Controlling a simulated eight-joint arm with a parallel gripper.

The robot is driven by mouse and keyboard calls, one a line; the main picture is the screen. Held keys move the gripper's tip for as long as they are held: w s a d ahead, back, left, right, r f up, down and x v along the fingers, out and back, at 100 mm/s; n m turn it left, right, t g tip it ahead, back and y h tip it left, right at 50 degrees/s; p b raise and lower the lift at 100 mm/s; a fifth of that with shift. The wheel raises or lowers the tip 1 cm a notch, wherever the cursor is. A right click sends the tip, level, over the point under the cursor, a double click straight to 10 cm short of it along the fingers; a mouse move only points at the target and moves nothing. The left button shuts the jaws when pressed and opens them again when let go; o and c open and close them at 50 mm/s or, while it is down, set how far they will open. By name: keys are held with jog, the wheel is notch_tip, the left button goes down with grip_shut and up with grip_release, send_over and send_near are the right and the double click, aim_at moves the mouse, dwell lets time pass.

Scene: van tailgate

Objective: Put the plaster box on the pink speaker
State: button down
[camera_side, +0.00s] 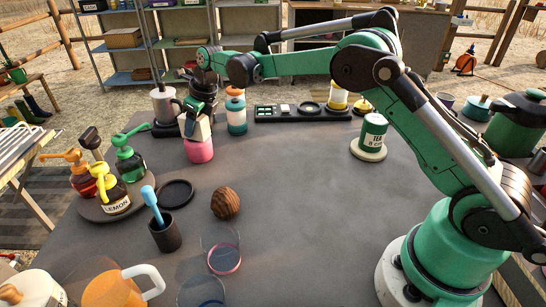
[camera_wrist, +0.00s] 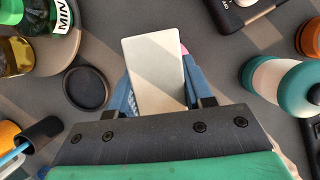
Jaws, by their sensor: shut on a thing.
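The plaster box (camera_wrist: 155,70), a pale cream block, is held between the fingers of my gripper (camera_wrist: 158,92) in the wrist view. In the side view the box (camera_side: 201,129) shows under my gripper (camera_side: 196,118), slightly tilted. The pink speaker (camera_side: 199,151), a short rounded cylinder, stands on the grey table directly below the box. I cannot tell whether the box touches its top. In the wrist view only a sliver of pink (camera_wrist: 184,49) shows beside the box, which hides the rest of the speaker.
A round tray with pump bottles (camera_side: 116,207) and a black dish (camera_side: 175,193) lie in front left. The table's middle (camera_side: 290,170) is clear.

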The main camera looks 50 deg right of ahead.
jog(key=shift+c, duration=1.7)
grip_release()
jog(key=shift+f, duration=0.1)
jog(key=s+d+r+n, duration=0.2)
jog(key=s+r+n, duration=0.85)
jog(key=r, duration=0.35)
jog(key=s+f+n+t+h, duration=0.1)
jog(key=s+f+n, duration=0.2)
jog(key=s+n, duration=0.5)
jog(key=s+f+n+t, duration=0.2)
jog(key=s+f+n, duration=0.2)
jog(key=n, duration=0.9)
jog(key=s, duration=0.3)
jog(key=shift+s+d+h, duration=0.35)
jog(key=shift+s+h, duration=0.05)
